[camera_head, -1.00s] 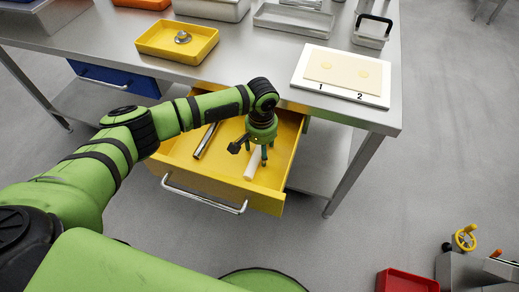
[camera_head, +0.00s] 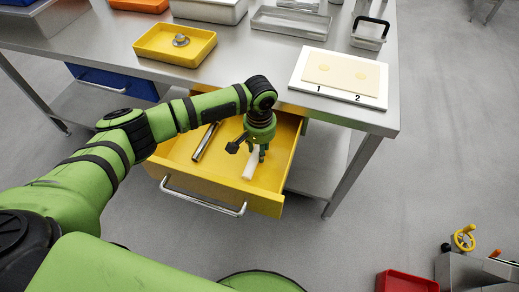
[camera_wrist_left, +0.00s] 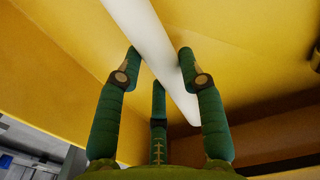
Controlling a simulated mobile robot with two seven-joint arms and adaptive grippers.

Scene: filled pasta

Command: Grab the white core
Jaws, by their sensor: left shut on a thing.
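The white core (camera_head: 251,163) is a smooth white rod lying in the open yellow drawer (camera_head: 232,184). My left gripper (camera_head: 262,153) reaches down into the drawer from above and is shut on the core near its far part. In the left wrist view the white core (camera_wrist_left: 151,45) runs diagonally between the green fingers of my left gripper (camera_wrist_left: 160,68). The core's far end is partly hidden by the gripper in the head view. My right gripper is not in view.
A metal tube (camera_head: 206,141) lies in the drawer left of the core. The drawer walls stand close around the gripper. On the table above are a yellow tray (camera_head: 152,53) and a white board (camera_head: 296,81) marked 1 and 2. A red bin (camera_head: 405,283) is on the floor.

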